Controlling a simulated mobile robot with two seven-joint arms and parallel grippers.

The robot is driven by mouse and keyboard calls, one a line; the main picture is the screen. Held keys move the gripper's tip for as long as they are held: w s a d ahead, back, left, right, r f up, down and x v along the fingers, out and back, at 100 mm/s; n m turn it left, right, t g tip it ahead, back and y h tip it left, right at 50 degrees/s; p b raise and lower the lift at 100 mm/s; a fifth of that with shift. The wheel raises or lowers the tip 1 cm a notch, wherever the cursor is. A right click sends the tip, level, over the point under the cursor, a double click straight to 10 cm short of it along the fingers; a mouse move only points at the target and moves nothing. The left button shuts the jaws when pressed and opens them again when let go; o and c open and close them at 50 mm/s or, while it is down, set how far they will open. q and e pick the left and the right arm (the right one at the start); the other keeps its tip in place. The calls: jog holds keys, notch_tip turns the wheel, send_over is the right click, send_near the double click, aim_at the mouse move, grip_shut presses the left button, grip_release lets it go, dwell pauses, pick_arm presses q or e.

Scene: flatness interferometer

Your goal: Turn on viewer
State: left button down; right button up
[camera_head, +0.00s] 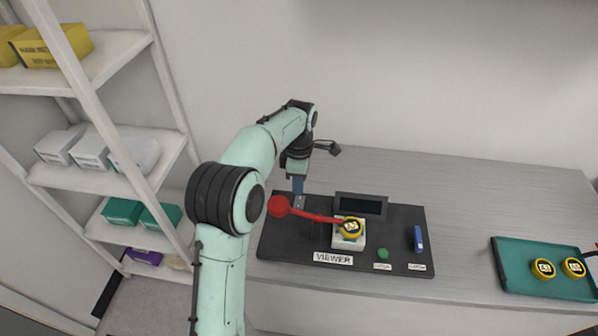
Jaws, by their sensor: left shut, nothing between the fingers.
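The viewer is a dark board (285,240) on the grey bench, with a "VIEWER" label (332,259) at its front. A dark display (360,204) stands at its back. A red arm with a round red knob (278,206) reaches across to a yellow-rimmed round piece (350,228) on a white block (349,242). A green button (383,253) and an upright blue switch (419,238) are to the right, each above a small label. My left gripper (299,202) is shut and empty, pointing down at the board's back left, close to the red knob; contact cannot be told.
A teal tray (520,279) with two yellow-rimmed round pieces (543,268) (573,267) lies on the right of the bench (470,195). White shelves (150,180) with boxes stand at the left.

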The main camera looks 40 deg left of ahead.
aim_at(298, 205)
pick_arm(q)
jog(key=f, duration=0.5)
jog(key=shift+s+d+f, duration=0.2)
jog(key=shift+s+f, duration=0.05)
jog(key=shift+f, duration=0.05)
pick_arm(e)
jog(key=shift+s+f, duration=0.45)
jog(key=shift+f, duration=0.05)
pick_arm(q)
jog(key=shift+f+b, duration=0.6)
jog(key=shift+b, duration=0.45)
jog(key=shift+s+d+r, duration=0.1)
jog(key=shift+s+r, duration=0.15)
jog(key=shift+s, duration=0.2)
jog(key=shift+w, duration=0.3)
jog(key=shift+w+a+r+t+p, duration=0.2)
jog(key=shift+t+p, duration=0.1)
jog(key=shift+p, duration=0.15)
jog(key=shift+w+a+p, duration=0.3)
jog(key=shift+w+p, duration=0.1)
jog(key=shift+w, duration=0.2)
pick_arm(e)
jog(key=shift+w, duration=0.1)
pick_arm(q)
jog(key=shift+s+r, duration=0.1)
pick_arm(e)
jog(key=shift+r, duration=0.1)
